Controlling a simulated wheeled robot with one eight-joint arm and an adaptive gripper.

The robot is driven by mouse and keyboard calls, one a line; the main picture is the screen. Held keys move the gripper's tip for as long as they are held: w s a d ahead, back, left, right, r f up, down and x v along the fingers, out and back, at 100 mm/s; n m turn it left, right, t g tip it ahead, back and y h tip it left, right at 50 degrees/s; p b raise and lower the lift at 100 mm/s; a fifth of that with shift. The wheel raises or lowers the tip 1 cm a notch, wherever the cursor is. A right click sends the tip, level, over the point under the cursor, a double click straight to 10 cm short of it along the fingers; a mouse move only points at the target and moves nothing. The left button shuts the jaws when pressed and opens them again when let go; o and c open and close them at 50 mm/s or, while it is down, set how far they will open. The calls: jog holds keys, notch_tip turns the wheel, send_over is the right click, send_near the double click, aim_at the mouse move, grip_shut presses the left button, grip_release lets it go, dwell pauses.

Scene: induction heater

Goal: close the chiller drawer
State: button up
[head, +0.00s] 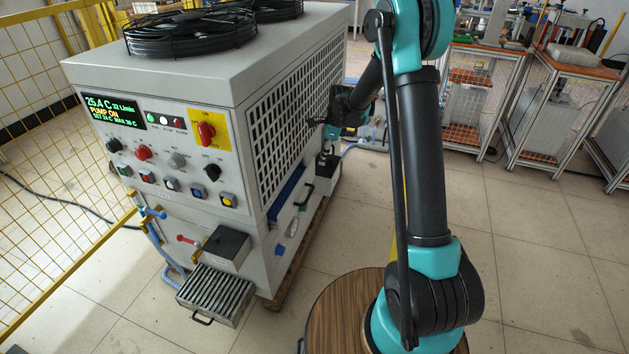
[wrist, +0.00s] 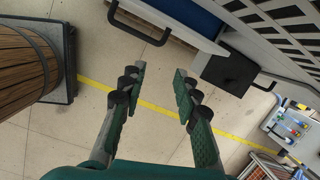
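The chiller (head: 190,160) is a large grey cabinet on the left in the head view. On its right side a drawer with a blue inside (head: 287,196) stands partly out, with a black bar handle on its front. In the wrist view the blue-lined drawer (wrist: 196,16) is at the top, its black handle (wrist: 138,30) toward the upper left. My gripper (wrist: 160,74) is open and empty, its fingertips below the drawer's front in the picture and apart from the handle. In the head view my gripper (head: 332,112) is beside the chiller's grille, partly hidden.
A dark box (wrist: 230,72) with a black handle juts out beside the drawer. A slatted tray (head: 215,294) and a black box (head: 227,246) stick out at the chiller's front. A wooden round top (head: 335,310) is near my arm.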

aim_at(309, 194)
jog(key=s+a+r+n, duration=0.2)
jog(key=s+n, duration=0.3)
jog(key=n, duration=1)
jog(key=x, duration=1.7)
jog(key=shift+s+d+f, duration=0.1)
jog(key=shift+s+d, duration=0.15)
jog(key=shift+d, duration=0.05)
grip_shut()
